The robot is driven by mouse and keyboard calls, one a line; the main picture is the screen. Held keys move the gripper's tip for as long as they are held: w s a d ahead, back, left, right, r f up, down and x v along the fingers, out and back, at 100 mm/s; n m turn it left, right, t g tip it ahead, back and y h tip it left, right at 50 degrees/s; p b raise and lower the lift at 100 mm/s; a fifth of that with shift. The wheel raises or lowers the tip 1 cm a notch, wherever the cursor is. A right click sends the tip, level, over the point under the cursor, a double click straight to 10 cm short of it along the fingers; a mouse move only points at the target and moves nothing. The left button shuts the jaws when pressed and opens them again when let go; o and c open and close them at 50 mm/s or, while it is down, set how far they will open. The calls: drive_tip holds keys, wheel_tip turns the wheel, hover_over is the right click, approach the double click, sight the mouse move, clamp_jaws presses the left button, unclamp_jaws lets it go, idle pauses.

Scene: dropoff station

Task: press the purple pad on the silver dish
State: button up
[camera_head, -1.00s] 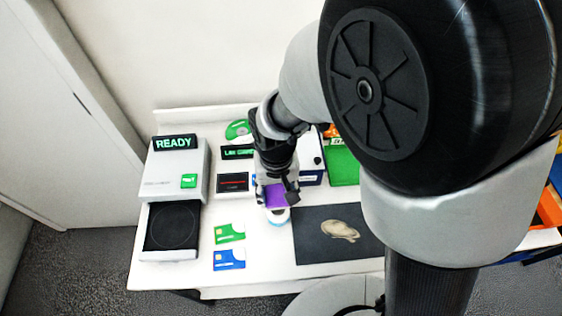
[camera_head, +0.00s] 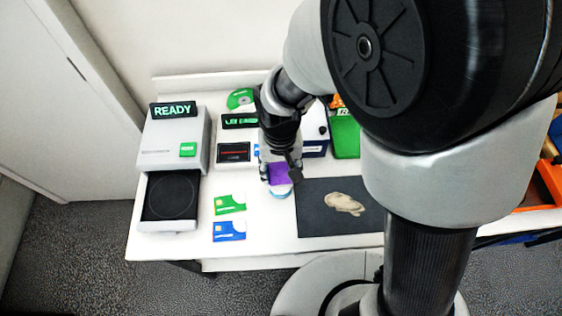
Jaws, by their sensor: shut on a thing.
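My gripper (camera_head: 279,174) is shut on the purple pad (camera_head: 279,174), which shows as a purple block between the fingers. Just below the pad in the picture is a small round pale dish (camera_head: 281,193) with a bluish rim, on the white table. It appears to be the silver dish. The pad and gripper hide its far part. I cannot tell whether the pad touches the dish or is held just above it.
A dark mat (camera_head: 318,220) with a beige object (camera_head: 346,204) lies right of the dish. Green (camera_head: 229,204) and blue (camera_head: 229,231) cards lie to the left. A machine reading READY (camera_head: 173,140) stands farther left. A white-and-blue box is close behind my gripper.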

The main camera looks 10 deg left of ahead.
sight(281, 172)
drive_tip(key=shift+f+b, duration=0.6)
drive_tip(key=shift+f, duration=0.2)
idle(0.7)
drive_tip(key=shift+r, duration=0.15)
idle(0.4)
wheel_tip(281, 172, up, 7)
drive_tip(key=p, duration=0.6)
idle(0.8)
